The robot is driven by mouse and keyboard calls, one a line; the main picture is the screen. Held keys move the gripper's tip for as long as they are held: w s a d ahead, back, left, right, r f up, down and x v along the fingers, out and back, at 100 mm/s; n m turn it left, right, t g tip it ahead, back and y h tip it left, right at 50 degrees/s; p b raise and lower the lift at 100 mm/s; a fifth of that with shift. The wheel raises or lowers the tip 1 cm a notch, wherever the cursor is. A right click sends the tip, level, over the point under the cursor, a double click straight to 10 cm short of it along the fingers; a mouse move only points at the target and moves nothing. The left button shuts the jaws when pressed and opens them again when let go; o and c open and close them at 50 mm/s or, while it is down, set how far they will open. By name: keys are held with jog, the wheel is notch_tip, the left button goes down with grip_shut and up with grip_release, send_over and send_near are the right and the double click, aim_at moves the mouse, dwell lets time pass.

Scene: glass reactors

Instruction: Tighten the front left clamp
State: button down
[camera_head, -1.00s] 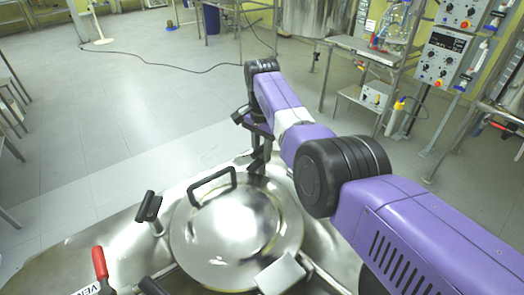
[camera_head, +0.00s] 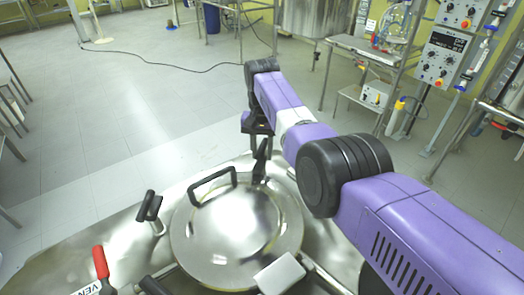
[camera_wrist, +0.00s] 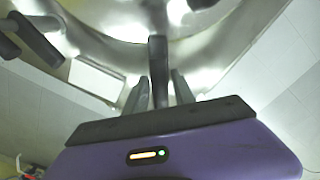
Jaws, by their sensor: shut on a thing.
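The round steel lid (camera_head: 225,245) has a black loop handle on top. A black clamp handle (camera_head: 260,166) stands at its far edge, just right of the loop handle. My gripper (camera_wrist: 160,88) is shut on this clamp handle, which shows upright between the two fingers in the wrist view (camera_wrist: 158,55). In the head view the fingers are partly hidden behind the handle and my arm. Another black clamp handle (camera_head: 149,206) stands at the lid's left, and one more black handle (camera_head: 154,286) is cut by the lower edge. The pictures do not show which clamp is called front left.
A red-handled valve (camera_head: 101,263) stands at the lower left of the steel vessel top. A pale block (camera_head: 281,274) sits at the lid's near right. The floor beyond is open, with a cable across it. A metal rack (camera_head: 365,55) stands at the right.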

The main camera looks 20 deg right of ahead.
aim_at(262, 146)
jog(key=shift+w+r, duration=0.1)
jog(key=c, duration=1.3)
grip_release()
jog(key=shift+r, duration=3.85)
jog(key=shift+r, duration=0.1)
